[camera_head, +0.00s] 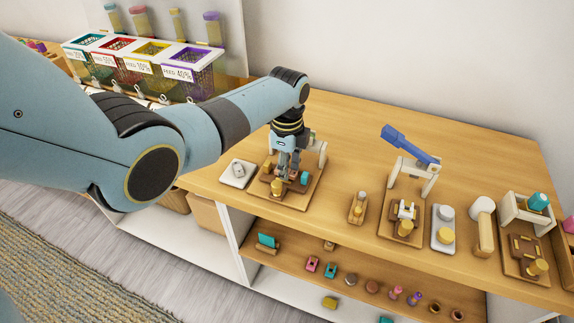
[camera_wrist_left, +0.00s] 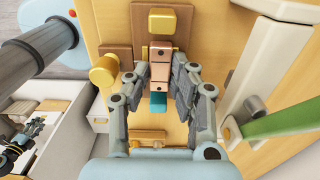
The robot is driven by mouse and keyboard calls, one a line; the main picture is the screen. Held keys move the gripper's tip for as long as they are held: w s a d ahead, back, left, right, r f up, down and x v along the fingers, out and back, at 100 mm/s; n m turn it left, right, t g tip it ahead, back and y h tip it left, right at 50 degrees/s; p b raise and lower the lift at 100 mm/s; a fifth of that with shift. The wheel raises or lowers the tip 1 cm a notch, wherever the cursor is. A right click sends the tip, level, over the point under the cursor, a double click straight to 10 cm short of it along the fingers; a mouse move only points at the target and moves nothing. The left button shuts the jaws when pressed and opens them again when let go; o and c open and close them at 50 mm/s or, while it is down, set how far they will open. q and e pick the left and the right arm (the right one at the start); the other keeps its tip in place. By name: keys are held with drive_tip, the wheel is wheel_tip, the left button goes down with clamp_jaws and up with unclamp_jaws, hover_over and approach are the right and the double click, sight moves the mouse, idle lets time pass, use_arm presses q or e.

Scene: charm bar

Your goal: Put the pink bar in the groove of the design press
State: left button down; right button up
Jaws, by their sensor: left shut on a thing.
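My left gripper (camera_head: 284,176) is over the leftmost press station on the table. In the left wrist view its fingers (camera_wrist_left: 159,88) are shut on the pink bar (camera_wrist_left: 160,62), a small block with dark dots. The bar lies over the station's wooden base (camera_head: 297,201), in line with a yellow block (camera_wrist_left: 162,20). I cannot tell whether the bar is seated in a groove or just above it. In the head view the fingers mostly hide the bar. Dark mechanical parts at the lower left of the wrist view look like my right gripper (camera_wrist_left: 18,138); their jaws are unclear.
A white dish (camera_head: 238,174) stands left of the station. A green lever (camera_wrist_left: 285,120) and white posts rise close beside my fingers. To the right stand a blue-lever press (camera_head: 407,146) and another white-framed station (camera_head: 525,210). Clear table lies behind.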

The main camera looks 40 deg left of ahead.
use_arm(q)
drive_tip(key=shift+f, duration=0.25)
idle(0.5)
drive_tip(key=c, duration=1.1)
unclamp_jaws()
wheel_tip(320, 180, up, 12)
drive_tip(key=shift+f, duration=0.1)
